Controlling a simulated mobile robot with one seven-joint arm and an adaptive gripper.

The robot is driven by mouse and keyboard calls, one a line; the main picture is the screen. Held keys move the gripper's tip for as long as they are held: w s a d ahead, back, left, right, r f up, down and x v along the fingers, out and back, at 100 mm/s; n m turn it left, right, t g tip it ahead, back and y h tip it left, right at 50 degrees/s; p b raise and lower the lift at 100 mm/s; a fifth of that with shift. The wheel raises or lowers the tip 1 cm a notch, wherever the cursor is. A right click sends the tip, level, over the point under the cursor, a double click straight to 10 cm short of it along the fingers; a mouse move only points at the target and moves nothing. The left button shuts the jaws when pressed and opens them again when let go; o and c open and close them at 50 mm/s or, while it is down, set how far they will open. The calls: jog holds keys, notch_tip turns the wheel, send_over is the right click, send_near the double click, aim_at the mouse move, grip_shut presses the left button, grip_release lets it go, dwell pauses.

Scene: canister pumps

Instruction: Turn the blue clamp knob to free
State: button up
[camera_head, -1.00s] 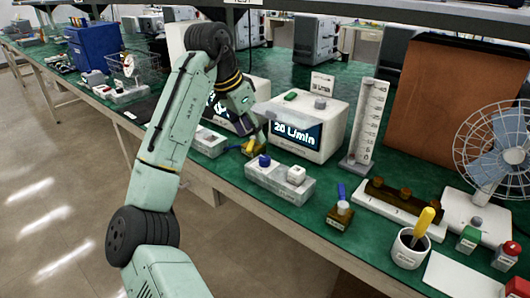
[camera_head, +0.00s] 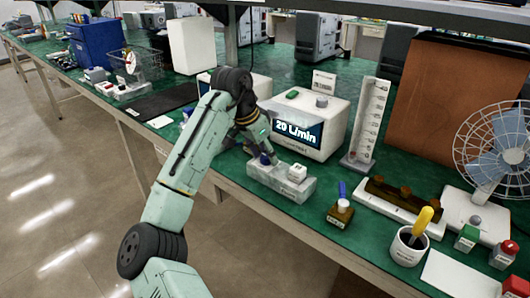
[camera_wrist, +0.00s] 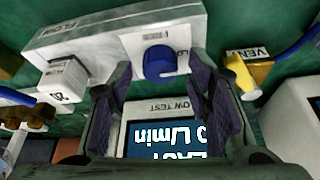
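A round blue knob (camera_wrist: 160,63) sits on a long pale block (camera_wrist: 95,48) marked FLOW. In the head view the knob (camera_head: 265,159) shows just under my gripper (camera_head: 258,150), on the left part of the block (camera_head: 285,187). In the wrist view my gripper (camera_wrist: 160,70) is open, with one dark finger on each side of the knob in the picture. Whether the fingers touch the knob, or how deep they reach around it, I cannot tell. A white square knob (camera_wrist: 62,80) marked 20 is on the same block.
A meter (camera_head: 305,128) with a lit L/min screen stands behind the block. A yellow-handled valve (camera_wrist: 238,73) marked VENT is close beside my gripper. A small brass piece with a blue lever (camera_head: 342,190), a cup (camera_head: 408,247) and a fan (camera_head: 500,145) stand to the right.

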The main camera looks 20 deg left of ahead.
grip_shut()
dwell(0.3)
jog(key=shift+n, duration=0.3)
jog(key=n+y+p, duration=0.1)
jog(key=n, duration=0.1)
jog(key=shift+d+n, duration=0.15)
jog(key=shift+n, duration=0.15)
jog(key=n+p, duration=0.1)
jog(key=n+y+p, duration=0.1)
jog(key=n, duration=0.1)
jog(key=shift+r+y, duration=0.2)
jog(key=shift+y, duration=0.1)
jog(key=n+y+p, duration=0.1)
jog(key=n+p, duration=0.2)
jog(key=p, duration=0.1)
jog(key=shift+f+n+p, duration=0.15)
jog(key=shift+n+p, duration=0.35)
jog(key=shift+p, duration=0.3)
jog(key=shift+f, duration=0.1)
